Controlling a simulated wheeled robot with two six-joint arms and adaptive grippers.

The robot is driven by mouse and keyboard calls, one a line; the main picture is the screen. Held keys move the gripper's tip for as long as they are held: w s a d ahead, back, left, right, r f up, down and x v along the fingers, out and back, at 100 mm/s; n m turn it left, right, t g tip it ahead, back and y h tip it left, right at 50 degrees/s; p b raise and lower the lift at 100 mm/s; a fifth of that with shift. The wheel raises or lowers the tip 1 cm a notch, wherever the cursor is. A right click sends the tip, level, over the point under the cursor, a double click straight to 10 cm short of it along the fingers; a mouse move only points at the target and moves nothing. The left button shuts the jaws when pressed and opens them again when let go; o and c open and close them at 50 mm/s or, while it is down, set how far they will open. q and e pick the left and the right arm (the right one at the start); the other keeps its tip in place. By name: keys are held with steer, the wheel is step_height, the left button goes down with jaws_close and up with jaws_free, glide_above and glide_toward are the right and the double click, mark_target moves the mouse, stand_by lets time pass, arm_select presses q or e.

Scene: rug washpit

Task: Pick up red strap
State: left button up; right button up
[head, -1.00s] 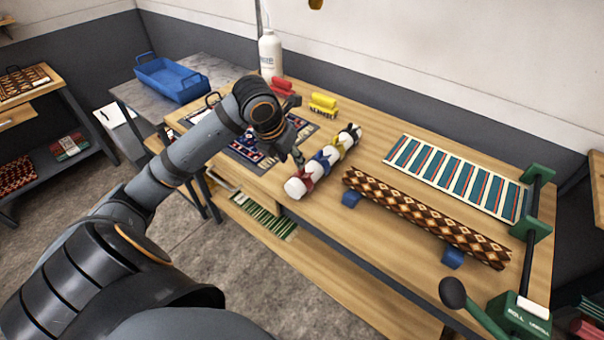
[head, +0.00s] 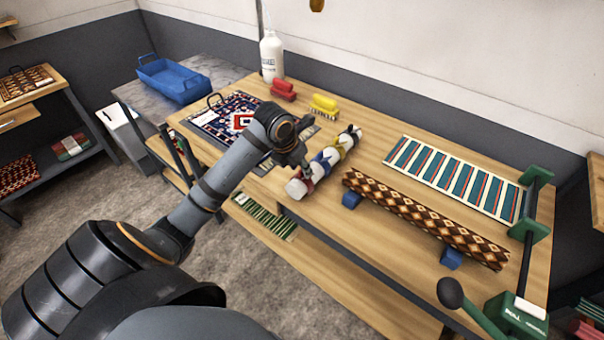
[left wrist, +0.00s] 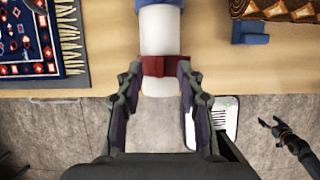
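The red strap (left wrist: 153,67) is wrapped around the near end of a white roll (left wrist: 160,28). It also shows in the head view (head: 308,184), partly hidden by my left gripper. My left gripper (left wrist: 160,80) is open. Its two fingers stand on either side of the roll's end, just at the strap's near edge, and do not visibly close on it. In the head view the left gripper (head: 306,172) is over the strap end of the roll. A dark gripper, seemingly my right one (left wrist: 271,122), shows small at the right of the left wrist view, its fingers apart and empty.
A blue strap (head: 323,165) and a yellow strap circle the same roll. A patterned rolled rug (head: 425,218) lies on blue blocks to the right. A fringed rug (head: 228,118) lies left.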

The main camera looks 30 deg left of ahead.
arm_select(q)
steer(key=shift+x, duration=0.9)
jaws_close()
steer(key=shift+s+r, duration=0.1)
